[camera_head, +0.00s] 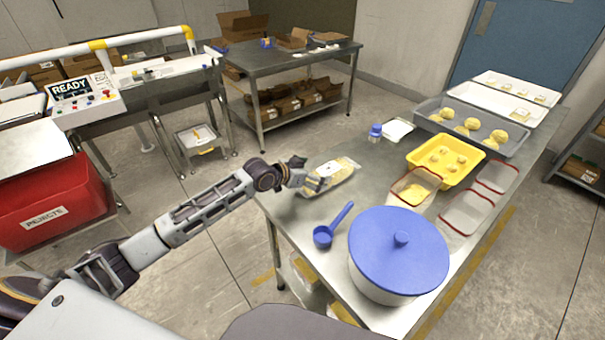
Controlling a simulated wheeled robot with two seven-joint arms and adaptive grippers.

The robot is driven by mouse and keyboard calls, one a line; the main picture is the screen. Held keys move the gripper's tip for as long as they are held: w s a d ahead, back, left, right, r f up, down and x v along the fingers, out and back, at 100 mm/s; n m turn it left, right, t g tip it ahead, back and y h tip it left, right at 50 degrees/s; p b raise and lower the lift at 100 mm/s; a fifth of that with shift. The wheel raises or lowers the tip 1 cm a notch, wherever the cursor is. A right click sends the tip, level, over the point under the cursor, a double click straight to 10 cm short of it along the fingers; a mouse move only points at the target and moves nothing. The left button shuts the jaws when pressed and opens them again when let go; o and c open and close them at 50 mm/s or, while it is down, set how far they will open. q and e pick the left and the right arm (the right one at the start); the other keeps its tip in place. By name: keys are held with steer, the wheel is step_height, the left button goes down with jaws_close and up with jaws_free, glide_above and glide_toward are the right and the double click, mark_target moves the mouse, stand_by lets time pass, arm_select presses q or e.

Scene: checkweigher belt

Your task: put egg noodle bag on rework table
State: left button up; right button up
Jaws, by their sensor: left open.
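The egg noodle bag (340,171), a clear pack with pale yellow contents, lies at the left edge of the steel table (300,226) in front of me. My left gripper (318,184) is open at the bag's left end, with its fingers over or beside the bag; I cannot tell whether they touch it. The gripper hides part of that end. No label marks the rework table; another steel table (284,61) stands at the back with boxes on it. My right gripper is not in view.
A blue-lidded pot (400,250) and a blue scoop (324,236) stand near the bag. A yellow tray (446,158), clear containers (466,212) and a grey tray (492,136) fill the right side. The red rejects bin (52,190) and the belt machine (160,90) are left. Floor lies between.

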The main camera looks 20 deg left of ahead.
arm_select(q)
steer(key=shift+v, duration=2.85)
